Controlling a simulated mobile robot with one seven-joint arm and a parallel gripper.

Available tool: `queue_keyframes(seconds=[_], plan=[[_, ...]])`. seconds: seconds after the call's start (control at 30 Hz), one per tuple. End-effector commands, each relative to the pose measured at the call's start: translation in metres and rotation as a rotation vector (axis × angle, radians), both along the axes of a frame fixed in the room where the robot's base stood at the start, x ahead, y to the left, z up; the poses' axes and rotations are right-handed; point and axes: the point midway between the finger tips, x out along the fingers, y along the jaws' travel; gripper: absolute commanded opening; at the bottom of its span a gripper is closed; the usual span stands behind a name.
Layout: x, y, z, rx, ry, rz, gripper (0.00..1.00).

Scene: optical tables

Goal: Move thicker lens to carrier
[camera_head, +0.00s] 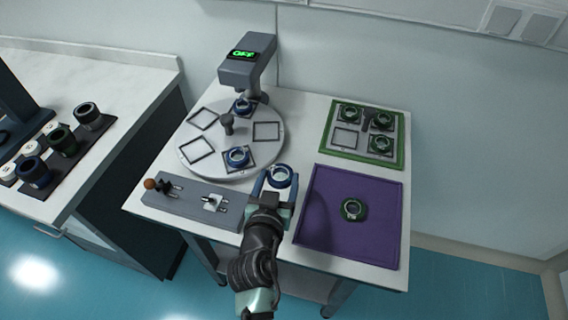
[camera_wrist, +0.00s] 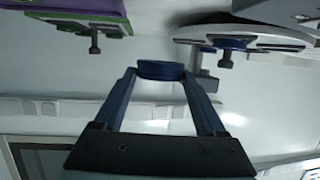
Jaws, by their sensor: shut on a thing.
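My gripper (camera_head: 279,178) is shut on a blue-ringed lens (camera_head: 281,175), held near the table's middle, between the turntable and the purple mat. In the wrist view the same lens (camera_wrist: 161,70) shows edge-on as a blue disc between the two fingertips of my gripper (camera_wrist: 160,76). A grey carrier plate (camera_head: 362,150) with a dark knob lies in a green-rimmed tray at the back right. It bears several green-ringed lenses, and its front-left square is empty. A green-ringed lens (camera_head: 353,209) lies on the purple mat. I cannot tell which lens is thicker.
The round grey turntable (camera_head: 188,134) bears two blue-ringed lenses and several empty square frames. A device with a green "OFF" display (camera_head: 245,54) stands over its back. A control box (camera_head: 190,203) lies along the front left. The purple mat (camera_head: 326,238) is mostly clear.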

Motion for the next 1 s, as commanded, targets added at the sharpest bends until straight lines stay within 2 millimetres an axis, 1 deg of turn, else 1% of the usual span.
queue_keyframes(seconds=[0.03,0.1,0.2,0.33,0.53,0.6,0.87,1.0], plan=[[-0.001,0.0,-0.014,-0.002,0.005,0.002,0.16],[-0.001,0.0,-0.028,-0.002,0.004,0.001,0.16],[-0.001,0.001,-0.042,0.0,0.002,0.002,0.16],[0.0,0.0,-0.052,-0.001,0.001,0.002,0.16],[0.0,0.0,-0.081,-0.001,0.001,0.002,0.16],[0.0,0.001,-0.085,0.0,0.0,0.002,0.16],[0.0,0.0,-0.085,0.0,-0.001,0.002,0.16],[0.0,0.0,-0.089,0.001,0.0,0.002,0.16]])
